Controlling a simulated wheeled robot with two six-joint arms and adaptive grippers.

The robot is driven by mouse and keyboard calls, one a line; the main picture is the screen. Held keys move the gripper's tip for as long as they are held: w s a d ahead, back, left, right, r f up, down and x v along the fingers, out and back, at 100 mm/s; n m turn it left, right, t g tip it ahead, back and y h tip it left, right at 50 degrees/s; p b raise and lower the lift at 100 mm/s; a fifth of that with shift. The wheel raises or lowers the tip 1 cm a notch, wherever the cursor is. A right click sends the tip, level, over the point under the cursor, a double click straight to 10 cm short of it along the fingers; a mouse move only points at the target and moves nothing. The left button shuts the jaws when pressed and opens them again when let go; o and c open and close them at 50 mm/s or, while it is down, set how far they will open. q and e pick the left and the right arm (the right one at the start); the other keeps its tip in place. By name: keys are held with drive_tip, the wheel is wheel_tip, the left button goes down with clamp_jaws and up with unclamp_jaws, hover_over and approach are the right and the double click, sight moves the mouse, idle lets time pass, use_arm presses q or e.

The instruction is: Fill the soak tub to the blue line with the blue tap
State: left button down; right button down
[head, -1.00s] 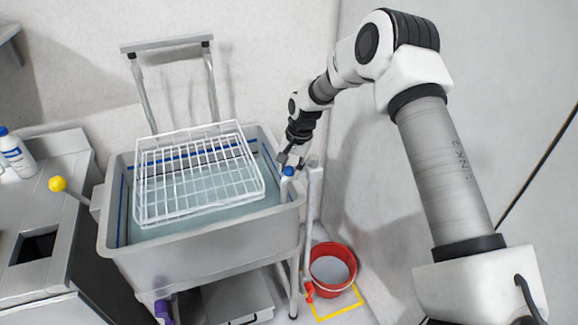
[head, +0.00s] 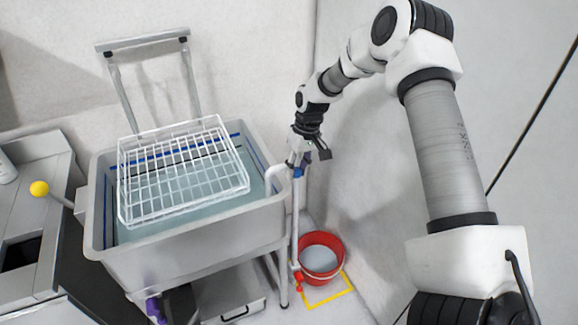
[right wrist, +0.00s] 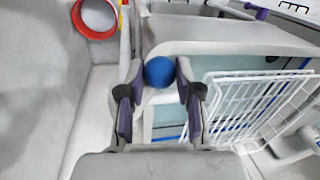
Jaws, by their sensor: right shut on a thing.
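The grey soak tub (head: 180,262) stands on a wheeled frame. Pale water (head: 180,218) lies in it, with the blue line (head: 252,152) on the inner wall showing above the water surface. A white wire basket (head: 184,211) sits tilted over the tub. The blue tap (head: 298,173) is at the tub's right rim, with a pale curved spout (head: 272,174) over the rim. My right gripper (head: 299,163) is shut on the blue tap's knob; the right wrist view shows the round blue knob (right wrist: 159,72) between the fingertips. My left gripper is not in view.
A red bucket (head: 339,262) stands on the floor in a yellow marked square, near a red tap (head: 298,282) low on the post. A yellow ball-topped lever (head: 39,188) is left of the tub. A purple handle (head: 155,308) is below it. The wall is close behind.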

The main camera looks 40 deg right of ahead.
drive_tip(key=shift+s+d+n+g, duration=0.15)
drive_tip(key=shift+s+d+n, duration=0.1)
drive_tip(key=shift+d+n, duration=0.5)
drive_tip(key=shift+s+d+n+g, duration=0.25)
drive_tip(key=shift+d+n, duration=0.2)
drive_tip(key=shift+n, duration=0.6)
drive_tip(key=shift+s+d+n+g, duration=0.1)
drive_tip(key=shift+s+d+n, duration=0.2)
drive_tip(key=shift+d+n, duration=0.45)
drive_tip(key=shift+a, duration=0.15)
drive_tip(key=c, duration=0.8)
unclamp_jaws()
drive_tip(key=shift+w, duration=0.1)
drive_tip(key=v, duration=1.2)
drive_tip(key=shift+a, duration=0.1)
